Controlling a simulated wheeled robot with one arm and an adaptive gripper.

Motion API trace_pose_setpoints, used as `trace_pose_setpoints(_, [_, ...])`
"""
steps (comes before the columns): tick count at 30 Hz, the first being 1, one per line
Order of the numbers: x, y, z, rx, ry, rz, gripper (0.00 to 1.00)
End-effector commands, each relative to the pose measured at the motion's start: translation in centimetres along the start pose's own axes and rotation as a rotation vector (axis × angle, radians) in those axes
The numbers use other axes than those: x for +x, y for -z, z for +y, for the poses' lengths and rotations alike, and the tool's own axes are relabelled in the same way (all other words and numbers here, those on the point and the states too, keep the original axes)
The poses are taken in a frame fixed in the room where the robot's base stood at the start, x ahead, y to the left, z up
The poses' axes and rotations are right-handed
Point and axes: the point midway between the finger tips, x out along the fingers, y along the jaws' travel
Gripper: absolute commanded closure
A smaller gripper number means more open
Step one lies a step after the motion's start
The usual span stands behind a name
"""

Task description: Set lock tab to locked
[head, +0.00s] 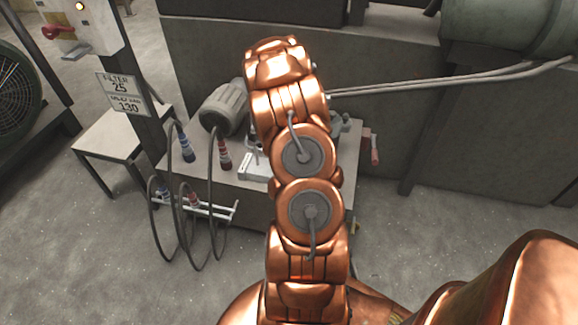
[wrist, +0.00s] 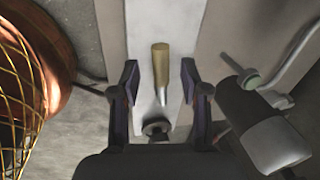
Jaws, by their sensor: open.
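My gripper (wrist: 159,76) is open in the wrist view, with one dark finger on each side of a brass-coloured tapered handle (wrist: 160,62). The handle stands on a pale plate (wrist: 142,28) and narrows towards the gripper's palm. Clear gaps show between it and both fingers. A dark round fitting (wrist: 156,129) sits below its narrow end. I cannot tell for certain whether this handle is the lock tab, or its setting. In the head view my copper arm hides the gripper and the handle.
The grey bench unit (head: 215,183) carries a motor (head: 224,106). Hoses and a white rail (head: 215,211) are at its left. A red crank handle (head: 375,150) projects at its right. In the wrist view a grey cylinder (wrist: 265,135) lies close to the right finger.

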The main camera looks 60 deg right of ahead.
Motion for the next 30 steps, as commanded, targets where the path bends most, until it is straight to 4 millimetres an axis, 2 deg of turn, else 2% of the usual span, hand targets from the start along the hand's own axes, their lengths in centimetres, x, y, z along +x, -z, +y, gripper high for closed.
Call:
trace_pose_setpoints(21, [-9.4,0.0,-0.2,0.000,0.006,0.000,0.55])
trace_pose_setpoints(30, [-10.3,0.0,0.0,0.001,0.002,0.000,0.55])
